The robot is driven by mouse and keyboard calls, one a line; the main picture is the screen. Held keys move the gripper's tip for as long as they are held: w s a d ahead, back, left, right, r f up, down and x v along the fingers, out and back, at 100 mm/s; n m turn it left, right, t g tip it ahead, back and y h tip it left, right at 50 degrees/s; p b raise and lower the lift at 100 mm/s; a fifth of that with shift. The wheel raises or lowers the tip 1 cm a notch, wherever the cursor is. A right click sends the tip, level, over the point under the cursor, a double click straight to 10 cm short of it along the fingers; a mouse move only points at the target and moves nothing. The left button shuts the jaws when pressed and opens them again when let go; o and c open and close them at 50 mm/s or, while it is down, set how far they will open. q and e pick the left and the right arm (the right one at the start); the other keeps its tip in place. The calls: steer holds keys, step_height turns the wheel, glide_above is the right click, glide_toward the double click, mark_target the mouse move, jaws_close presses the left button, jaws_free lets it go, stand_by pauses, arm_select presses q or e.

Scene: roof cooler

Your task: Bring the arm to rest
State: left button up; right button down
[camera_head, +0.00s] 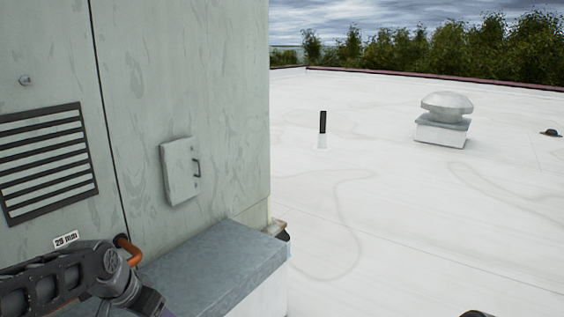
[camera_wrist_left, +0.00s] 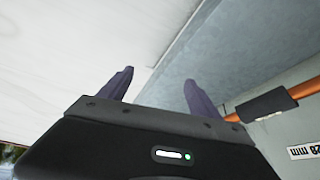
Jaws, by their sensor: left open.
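My left arm comes in at the lower left in the head view, in front of the grey cooler housing (camera_head: 185,90). Its left gripper (camera_wrist_left: 158,88) is open in the left wrist view, with two dark purple fingers apart and nothing between them. In the head view the fingers are mostly cut off by the bottom edge. The pipe also shows in the wrist view (camera_wrist_left: 303,89), right of the gripper, with a dark sleeve and a "28 mm" label (camera_wrist_left: 304,149).
A metal-topped ledge (camera_head: 215,268) juts out below the housing. The housing bears a louvred vent (camera_head: 47,160) and a small panel (camera_head: 180,171) with a handle. The white roof (camera_head: 400,220) is open to the right, with a domed vent (camera_head: 445,120) and a short black-topped post (camera_head: 322,125).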

arm_select(q)
steer(key=s+d+f+n+h, duration=0.1)
steer(key=d+f, duration=0.3)
steer(key=f, duration=0.4)
steer(key=d+f+n, duration=0.2)
steer(key=d+f, duration=0.2)
steer(key=f, duration=0.3)
steer(key=s+d+f+n+h, duration=0.1)
steer(key=d+f, duration=0.3)
steer(key=f, duration=0.4)
steer(key=s+d+f+g, duration=0.2)
steer(key=s+d+f, duration=0.2)
steer(key=s+f, duration=0.4)
steer(key=s+d+f+n+g+b, duration=0.1)
steer(key=s+d+f, duration=0.3)
steer(key=s+f, duration=0.5)
steer(key=s+g, duration=0.1)
steer(key=s, duration=0.6)
steer(key=shift+n+h, duration=0.3)
steer(key=shift+a, duration=0.1)
